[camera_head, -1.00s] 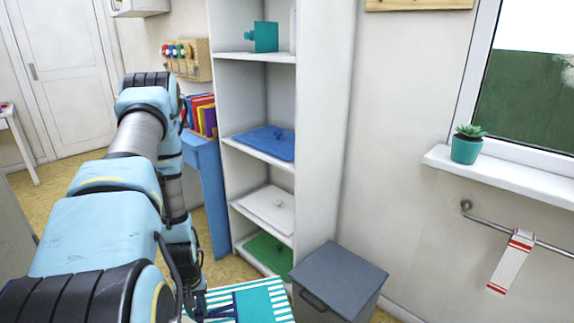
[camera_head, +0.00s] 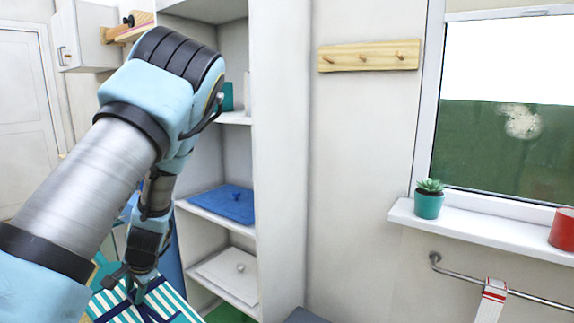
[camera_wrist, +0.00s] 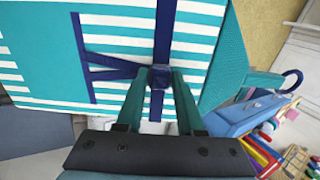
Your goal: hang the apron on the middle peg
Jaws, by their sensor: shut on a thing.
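The apron (camera_head: 165,303), teal and white striped with navy straps, hangs from my gripper (camera_head: 132,284) at the lower left of the head view. In the wrist view the apron (camera_wrist: 205,58) fills the upper middle. My gripper (camera_wrist: 159,82) is shut there on the navy strap, where straps meet. The wooden peg rail (camera_head: 340,60) is on the wall right of the shelf unit in the head view. Its middle peg (camera_head: 362,57) is bare. My gripper is well left of the rail and lower in the picture. The lower part of the apron is cut off by the frame.
A tall white shelf unit (camera_head: 283,200) stands between my arm and the rail's wall. The wall below the rail is clear. Right of it are a window sill (camera_head: 470,228) with a plant pot (camera_head: 429,204) and red can (camera_head: 563,230), and a towel bar (camera_head: 520,295) below.

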